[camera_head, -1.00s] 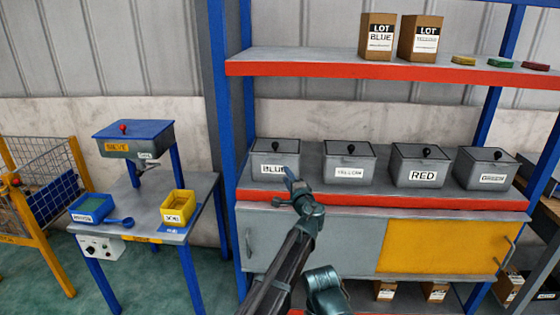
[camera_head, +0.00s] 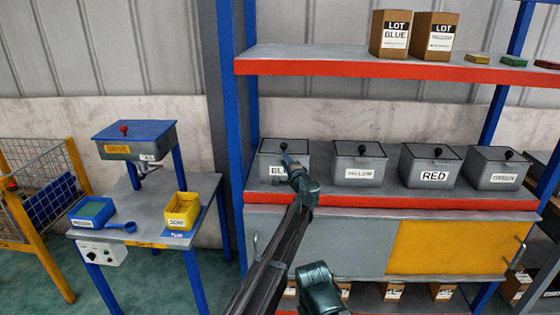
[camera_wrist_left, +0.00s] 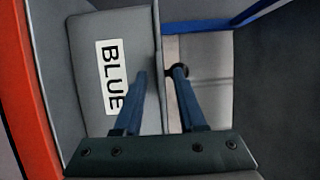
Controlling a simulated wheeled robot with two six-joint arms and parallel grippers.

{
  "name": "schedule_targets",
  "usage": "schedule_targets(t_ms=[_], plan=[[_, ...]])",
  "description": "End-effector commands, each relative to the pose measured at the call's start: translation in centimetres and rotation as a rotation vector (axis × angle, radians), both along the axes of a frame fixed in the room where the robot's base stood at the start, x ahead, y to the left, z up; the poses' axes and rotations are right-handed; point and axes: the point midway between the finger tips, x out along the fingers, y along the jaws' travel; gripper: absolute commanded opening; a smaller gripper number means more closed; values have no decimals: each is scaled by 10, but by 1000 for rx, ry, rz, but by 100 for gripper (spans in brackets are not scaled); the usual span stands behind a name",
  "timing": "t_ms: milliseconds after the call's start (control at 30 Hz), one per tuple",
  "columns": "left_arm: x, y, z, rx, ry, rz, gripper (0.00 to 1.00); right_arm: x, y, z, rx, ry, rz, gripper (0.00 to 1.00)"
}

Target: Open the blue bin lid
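The blue bin (camera_head: 266,161) is a grey box labelled BLUE, at the left end of the row on the shelf. Its lid (camera_head: 272,145) is shut and has a black knob. My left gripper (camera_head: 289,157) is in front of the bin at its upper front edge and covers part of the label. In the left wrist view, its two blue fingers (camera_wrist_left: 160,70) are apart with nothing held. The knob (camera_wrist_left: 181,70) shows by the right fingertip, partly hidden; I cannot tell whether they touch. My right gripper is not identifiable.
The yellow bin (camera_head: 360,174), red bin (camera_head: 430,166) and green bin (camera_head: 496,168) stand to the right, all lidded. A shelf (camera_head: 400,66) with boxes is above. A bench (camera_head: 150,215) with a sieve and trays stands at left.

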Motion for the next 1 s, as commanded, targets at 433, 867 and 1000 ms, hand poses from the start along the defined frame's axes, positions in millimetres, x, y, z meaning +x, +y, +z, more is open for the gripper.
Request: schedule_targets(t_ms=[433,867,1000], plan=[[1,0,0,0,0,0,4,0,0,0,0,0,0,50],[0,0,0,0,0,0,0,0,0,0,0,0,0,50],[0,0,0,0,0,0,0,0,0,0,0,0,0,50]])
